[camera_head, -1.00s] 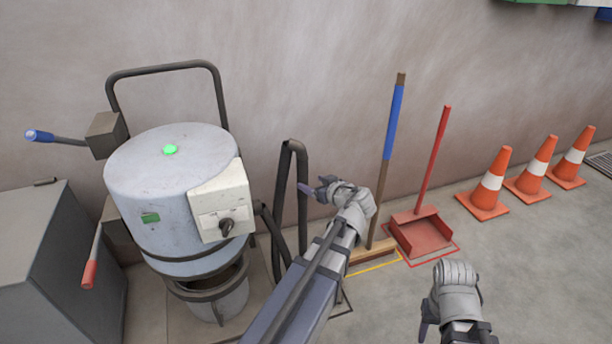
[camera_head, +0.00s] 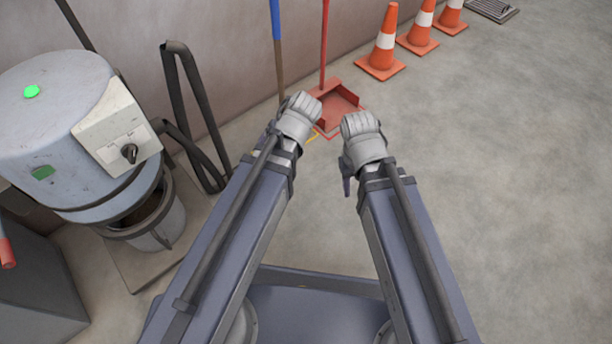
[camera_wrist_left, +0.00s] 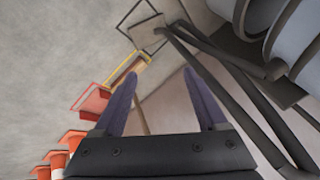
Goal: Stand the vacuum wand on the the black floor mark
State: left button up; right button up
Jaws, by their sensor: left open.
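A dark bent tube, which looks like the vacuum wand (camera_head: 188,90), stands against the wall beside the grey machine. In the left wrist view the dark tube (camera_wrist_left: 215,52) runs up to the black square outline on the floor (camera_wrist_left: 135,14), its end at or near the outline's edge. I cannot tell if it stands inside. In the head view that mark is hidden behind my left arm. My left gripper (camera_wrist_left: 163,98) is open and empty, right of the wand in the head view (camera_head: 298,112). My right gripper (camera_head: 349,184) is beside it; its jaws are not clearly visible.
The grey machine (camera_head: 60,130) with its bucket (camera_head: 155,222) is at the left. A blue-handled broom (camera_head: 277,45), a red dustpan (camera_head: 340,105) and orange cones (camera_head: 384,45) line the wall. A floor grate (camera_head: 494,9) lies beyond. The floor at the right is clear.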

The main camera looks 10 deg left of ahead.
pick_arm(q)
jog(key=s+d+f+m+g+h, duration=0.2)
jog(key=s+d+m+h, duration=0.1)
jog(key=s+d+m, duration=0.3)
jog(key=s+d, duration=0.2)
jog(key=d, duration=0.2)
jog(key=shift+s+d+f+g, duration=0.2)
jog(key=shift+s+d+g, duration=0.05)
jog(key=shift+s+g, duration=0.15)
